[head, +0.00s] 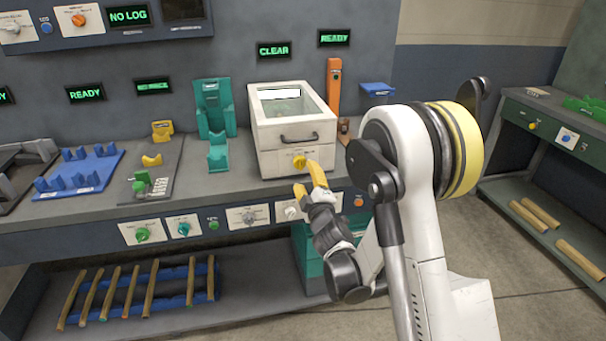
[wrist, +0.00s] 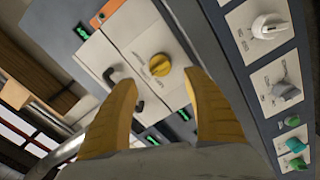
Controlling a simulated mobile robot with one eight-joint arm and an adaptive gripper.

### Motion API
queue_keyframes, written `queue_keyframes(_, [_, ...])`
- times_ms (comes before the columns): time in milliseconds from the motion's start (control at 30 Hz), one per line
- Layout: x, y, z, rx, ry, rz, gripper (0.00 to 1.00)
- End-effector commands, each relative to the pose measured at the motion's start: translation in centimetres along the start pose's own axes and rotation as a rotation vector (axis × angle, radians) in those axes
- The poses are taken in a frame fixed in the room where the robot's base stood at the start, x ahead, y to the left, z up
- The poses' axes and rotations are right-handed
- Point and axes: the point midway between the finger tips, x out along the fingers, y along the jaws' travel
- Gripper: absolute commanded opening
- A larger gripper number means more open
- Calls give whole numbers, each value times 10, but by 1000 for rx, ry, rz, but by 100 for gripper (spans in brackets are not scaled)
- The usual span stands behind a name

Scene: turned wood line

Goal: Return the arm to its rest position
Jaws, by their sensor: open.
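My gripper (head: 309,182) is in front of the white box with a glass lid and black handle (head: 292,128). Its yellow fingers are spread apart with nothing between them. In the wrist view my gripper (wrist: 158,105) shows both yellow fingers, open, with the box's yellow knob (wrist: 159,64) ahead of the gap. The knob also shows in the head view (head: 299,162), just above the fingers. I cannot tell whether a finger touches it. My arm is bent and reaches from the right side of the head view toward the bench.
The bench front (head: 85,243) carries several knobs. A blue rack (head: 78,172) and a teal fixture (head: 218,157) stand on the bench left of the box. Wood rods (head: 130,290) lie on the lower shelf. Another bench (head: 525,225) stands right. Floor between benches is clear.

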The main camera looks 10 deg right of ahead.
Motion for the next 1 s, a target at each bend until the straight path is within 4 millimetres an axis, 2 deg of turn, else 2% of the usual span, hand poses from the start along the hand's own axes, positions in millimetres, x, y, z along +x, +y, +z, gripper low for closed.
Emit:
queue_keyframes(133, [-4,14,0,39,-31,-11,59])
queue_keyframes(267, [-19,44,1,148,-118,-46,59])
queue_keyframes(400, [-55,75,3,314,-247,-105,59])
queue_keyframes(467, [-75,84,4,384,-303,-134,59])
queue_keyframes(600, [-131,93,4,546,-431,-208,59])
queue_keyframes(700, [-177,92,2,658,-520,-266,59])
queue_keyframes(900, [-277,70,-5,863,-691,-395,59])
queue_keyframes(1000, [-319,56,-9,940,-759,-452,59])
